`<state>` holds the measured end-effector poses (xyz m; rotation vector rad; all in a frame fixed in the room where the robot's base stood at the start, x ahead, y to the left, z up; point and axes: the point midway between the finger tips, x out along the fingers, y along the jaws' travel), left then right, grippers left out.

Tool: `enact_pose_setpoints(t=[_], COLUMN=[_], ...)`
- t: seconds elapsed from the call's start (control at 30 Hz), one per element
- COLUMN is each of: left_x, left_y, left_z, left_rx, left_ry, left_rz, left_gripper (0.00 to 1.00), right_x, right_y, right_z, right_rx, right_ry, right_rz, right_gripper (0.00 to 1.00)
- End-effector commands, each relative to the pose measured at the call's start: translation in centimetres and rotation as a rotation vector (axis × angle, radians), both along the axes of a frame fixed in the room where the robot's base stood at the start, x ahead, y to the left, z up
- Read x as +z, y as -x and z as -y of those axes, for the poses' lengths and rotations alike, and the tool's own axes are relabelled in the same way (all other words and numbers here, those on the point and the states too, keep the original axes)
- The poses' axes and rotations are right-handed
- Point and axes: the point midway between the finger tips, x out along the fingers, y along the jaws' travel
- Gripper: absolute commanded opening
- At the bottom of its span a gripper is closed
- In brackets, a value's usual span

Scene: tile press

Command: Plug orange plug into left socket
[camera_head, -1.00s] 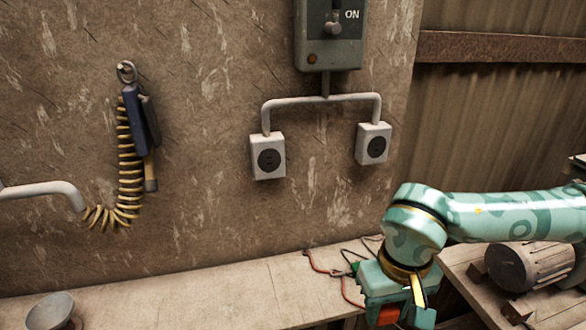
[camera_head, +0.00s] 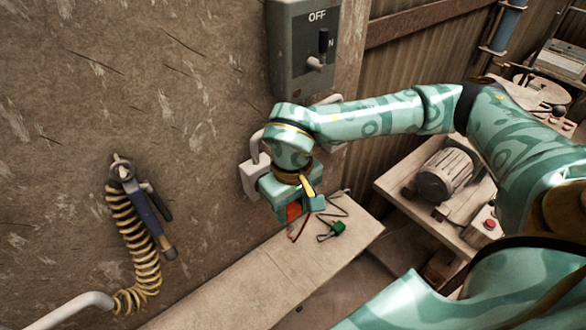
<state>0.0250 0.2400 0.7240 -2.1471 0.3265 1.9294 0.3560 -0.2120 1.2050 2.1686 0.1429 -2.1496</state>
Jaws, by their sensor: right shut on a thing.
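The left socket (camera_head: 249,181), a pale box on the wall at the end of a grey conduit, shows only in part. My right gripper (camera_head: 292,209) is in front of it and slightly to its right, covering its dark face. The gripper is shut on the orange plug (camera_head: 293,212), of which a small orange patch shows between the teal jaws. I cannot tell whether the plug touches the socket. The right socket is hidden behind my right arm. My left gripper is not in view.
A grey switch box (camera_head: 303,55) hangs above the sockets. A green plug (camera_head: 337,228) and cords lie on the wooden bench (camera_head: 250,283). A tool with a coiled yellow hose (camera_head: 137,240) hangs at left. A motor (camera_head: 446,175) stands on a table at right.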

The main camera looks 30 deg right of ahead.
Motion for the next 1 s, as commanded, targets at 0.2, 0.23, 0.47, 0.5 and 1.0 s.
enact_pose_setpoints(t=[0.2,0.23,0.47,0.5,1.0], left_x=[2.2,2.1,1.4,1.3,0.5], left_y=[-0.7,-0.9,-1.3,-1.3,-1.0], left_z=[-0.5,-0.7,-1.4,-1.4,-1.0], left_rx=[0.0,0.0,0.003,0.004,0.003], left_ry=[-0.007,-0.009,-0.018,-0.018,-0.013], left_rz=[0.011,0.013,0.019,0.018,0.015], left_gripper=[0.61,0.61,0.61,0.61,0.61], right_x=[1.2,1.2,0.9,0.9,1.1], right_y=[-0.1,-0.2,-2.3,-2.7,-5.6], right_z=[0.1,0.0,-0.3,-0.3,-0.7], right_rx=[0.013,0.013,0.012,0.013,0.013], right_ry=[0.002,0.002,0.003,0.003,0.002], right_rz=[-0.007,-0.007,-0.005,-0.005,-0.007], right_gripper=[0.13,0.13,0.13,0.13,0.13])
